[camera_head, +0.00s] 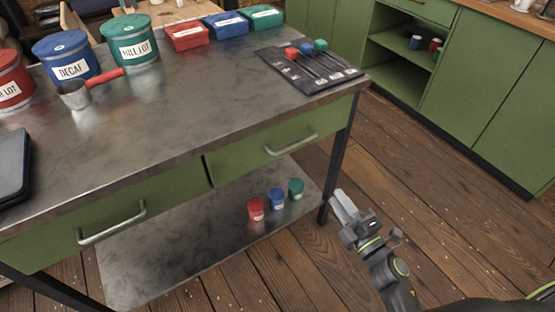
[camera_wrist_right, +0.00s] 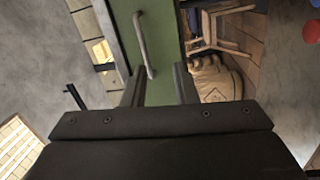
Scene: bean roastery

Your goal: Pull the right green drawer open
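The right green drawer (camera_head: 238,158) sits under the metal worktop and looks shut, flush with the front. Its silver bar handle (camera_head: 291,144) is bare. My right gripper (camera_head: 343,204) is low and right of the handle, in front of the table's right leg, and apart from both. In the right wrist view, its two fingers (camera_wrist_right: 158,78) are spread with nothing between them. A green front (camera_wrist_right: 160,88) and a silver handle (camera_wrist_right: 144,45) show beyond the fingertips there. The handle lies between them in the picture, without visible contact. My left gripper is not in view.
The left green drawer (camera_head: 150,202) also looks shut. Small red, blue and green cups stand on the lower metal shelf (camera_head: 170,268). Canisters, a scoop (camera_head: 75,96), boxes and a dark tool mat (camera_head: 290,72) are on the worktop. Wooden floor (camera_head: 440,200) is free at right.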

